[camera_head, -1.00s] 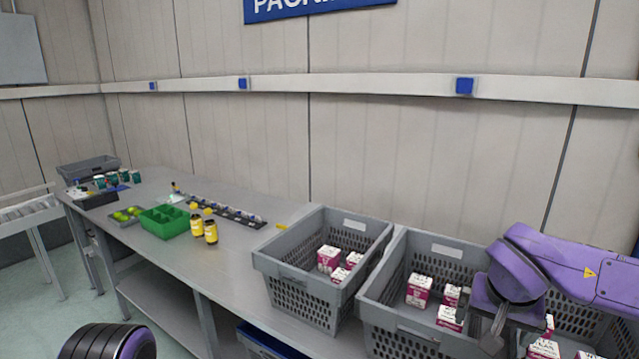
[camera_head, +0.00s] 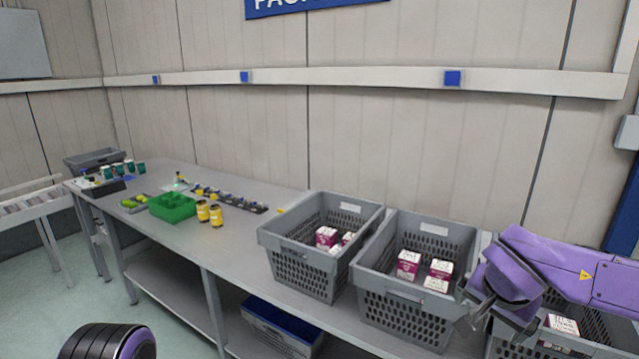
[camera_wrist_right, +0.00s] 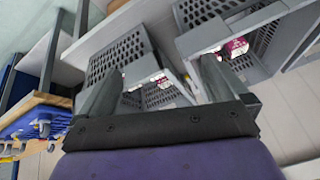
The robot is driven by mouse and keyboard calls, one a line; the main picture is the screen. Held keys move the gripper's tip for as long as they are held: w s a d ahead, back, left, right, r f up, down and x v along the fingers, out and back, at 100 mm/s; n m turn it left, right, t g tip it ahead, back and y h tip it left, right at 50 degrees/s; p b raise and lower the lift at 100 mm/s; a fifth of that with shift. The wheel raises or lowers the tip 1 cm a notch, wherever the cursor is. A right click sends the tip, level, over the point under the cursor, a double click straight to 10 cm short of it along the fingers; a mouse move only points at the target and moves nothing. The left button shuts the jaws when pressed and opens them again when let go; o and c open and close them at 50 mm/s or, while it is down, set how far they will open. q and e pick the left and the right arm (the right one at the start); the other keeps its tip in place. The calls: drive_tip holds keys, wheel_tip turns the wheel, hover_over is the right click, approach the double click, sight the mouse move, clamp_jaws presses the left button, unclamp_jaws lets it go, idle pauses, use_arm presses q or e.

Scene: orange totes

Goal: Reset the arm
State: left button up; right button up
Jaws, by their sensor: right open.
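My right arm, purple, comes in from the right in the head view. Its gripper (camera_head: 487,308) is open, with nothing seen between the fingers. It is at the right side of the middle grey tote (camera_head: 418,300), overlapping its edge in the picture. In the right wrist view the two dark fingers (camera_wrist_right: 158,85) stand apart, with perforated grey totes beyond them. My left gripper is out of view; only a black and purple part of mine shows at the bottom left.
Another grey tote (camera_head: 300,278) stands to the left and a third (camera_head: 595,335) at the right, partly behind my arm. White and magenta boxes (camera_head: 408,264) lie in the totes. A green bin (camera_head: 172,207) and yellow bottles (camera_head: 216,215) stand on the table (camera_head: 240,240).

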drive_tip(key=s+a+f+m+t+h+b, duration=0.1)
drive_tip(key=s+f+m+t+b, duration=0.1)
drive_tip(key=f, duration=1.2)
drive_tip(key=s+a+f+m+t+h+b, duration=0.1)
drive_tip(key=s+f+m+b, duration=0.15)
drive_tip(key=f, duration=1.15)
drive_tip(key=s+d+f+n+g+b, duration=0.1)
drive_tip(key=s+f+n, duration=0.3)
drive_tip(key=s+f, duration=0.6)
drive_tip(key=s+d+f+n+g+y+b, duration=0.1)
drive_tip(key=s+f+n+g+b, duration=0.2)
drive_tip(key=s+f, duration=0.7)
drive_tip(key=s+b, duration=0.1)
drive_tip(key=s, duration=0.2)
drive_tip(key=shift+d+f+n+b, duration=0.3)
drive_tip(key=shift+d+n, duration=0.05)
